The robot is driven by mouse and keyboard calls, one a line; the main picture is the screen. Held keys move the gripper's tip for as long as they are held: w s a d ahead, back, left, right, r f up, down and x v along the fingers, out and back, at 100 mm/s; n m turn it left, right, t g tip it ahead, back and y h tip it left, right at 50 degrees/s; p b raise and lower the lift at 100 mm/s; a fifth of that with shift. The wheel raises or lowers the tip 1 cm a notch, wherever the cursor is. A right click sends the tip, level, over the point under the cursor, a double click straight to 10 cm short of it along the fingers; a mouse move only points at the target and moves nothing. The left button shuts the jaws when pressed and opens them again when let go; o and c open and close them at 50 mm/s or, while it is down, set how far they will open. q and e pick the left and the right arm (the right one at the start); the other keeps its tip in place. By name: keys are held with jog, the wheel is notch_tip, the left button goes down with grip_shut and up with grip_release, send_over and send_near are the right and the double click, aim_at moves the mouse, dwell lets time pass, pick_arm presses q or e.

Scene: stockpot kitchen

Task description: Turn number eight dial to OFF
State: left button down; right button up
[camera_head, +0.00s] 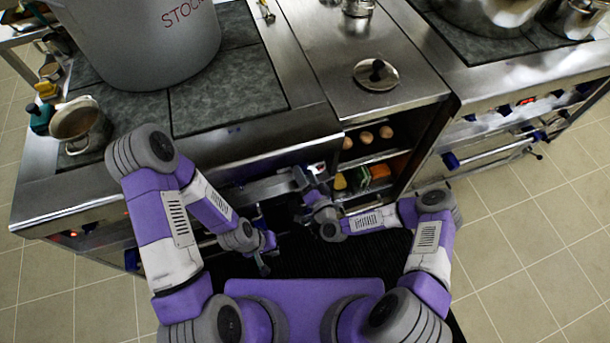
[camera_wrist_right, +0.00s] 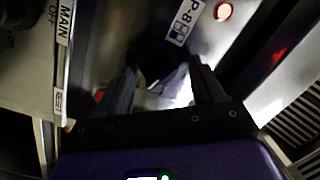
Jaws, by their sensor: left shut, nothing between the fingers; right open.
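The P-8 label (camera_wrist_right: 186,22) is on the metal front panel in the right wrist view, beside a lit red lamp (camera_wrist_right: 224,11). Just below the label is a dark, shadowed shape that looks like the number eight dial (camera_wrist_right: 154,76); its setting cannot be read. My right gripper (camera_wrist_right: 163,72) is open, with its fingers on either side of that dark shape. I cannot tell whether they touch it. In the head view my right gripper (camera_head: 309,181) is at the stove front, and the dial is hidden there. My left gripper (camera_head: 266,263) is shut and empty, lower down.
MAIN OFF (camera_wrist_right: 64,22) and RESET (camera_wrist_right: 59,102) labels are left of the fingers. A grey stockpot (camera_head: 140,45) and a small pan (camera_head: 78,124) stand on the stove. Open shelves (camera_head: 395,155) with eggs are close right of my right gripper.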

jog(key=c, duration=1)
jog(key=shift+c, duration=0.2)
jog(key=shift+s+a+r+n+h+p, duration=0.1)
jog(key=shift+n+h+p, duration=0.75)
jog(key=shift+n, duration=2.5)
jog(key=shift+w+a+r+n+h+p, duration=0.15)
jog(key=shift+n+p, duration=1.45)
jog(key=shift+n, duration=1.8)
jog(key=shift+s+a+f+n+h+p, duration=0.15)
jog(key=shift+n+h+p, duration=0.7)
jog(key=shift+n, duration=2.5)
jog(key=shift+d+r+y+p, duration=0.1)
jog(key=shift+d+y+p, duration=0.05)
jog(key=shift+y+p, duration=0.15)
jog(key=o, duration=1)
jog(key=shift+o, duration=0.2)
